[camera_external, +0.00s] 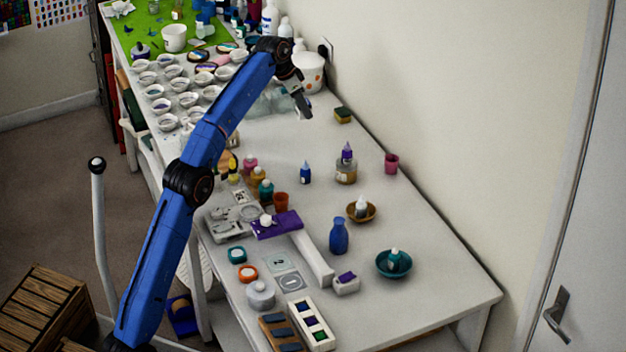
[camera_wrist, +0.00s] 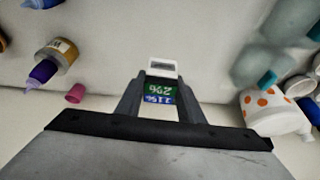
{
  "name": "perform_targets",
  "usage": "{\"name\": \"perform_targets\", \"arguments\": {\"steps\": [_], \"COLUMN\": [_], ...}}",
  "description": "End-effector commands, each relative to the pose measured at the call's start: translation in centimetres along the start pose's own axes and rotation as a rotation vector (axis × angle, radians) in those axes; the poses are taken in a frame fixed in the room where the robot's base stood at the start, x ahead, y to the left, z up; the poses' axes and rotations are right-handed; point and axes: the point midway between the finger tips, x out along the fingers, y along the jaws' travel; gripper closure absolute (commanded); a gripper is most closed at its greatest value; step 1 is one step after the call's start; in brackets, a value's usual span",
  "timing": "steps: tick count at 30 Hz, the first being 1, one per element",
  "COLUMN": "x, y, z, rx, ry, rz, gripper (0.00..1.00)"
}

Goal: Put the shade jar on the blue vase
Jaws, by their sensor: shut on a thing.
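My gripper (camera_external: 302,106) is above the table's far part, near the wall. In the wrist view my gripper (camera_wrist: 160,98) is shut on a small block with a green and blue numbered face (camera_wrist: 158,91). A white piece with a dark label (camera_wrist: 162,68) shows just beyond the fingertips; I cannot tell if it is part of the block. I cannot tell which thing is the shade jar. The vase is not in the wrist view.
A sponge (camera_external: 343,116), a pink cup (camera_external: 391,163) and an orange-spotted white pot (camera_external: 309,73) stand along the wall. A brown bowl (camera_external: 361,211) and teal bowl (camera_external: 394,264) flank the vase. Bottles and jars crowd the left side.

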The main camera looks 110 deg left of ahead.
Motion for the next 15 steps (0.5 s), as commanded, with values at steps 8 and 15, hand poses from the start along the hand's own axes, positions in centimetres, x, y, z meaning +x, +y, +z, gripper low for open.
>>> {"name": "perform_targets", "arguments": {"steps": [8,15], "x": [-0.4,-1.6], "y": [0.6,7.0], "z": [-0.3,-2.2], "rx": [0.006,0.08], "ry": [0.001,0.001], "rz": [0.002,0.032], "gripper": [0.9,0.9]}}
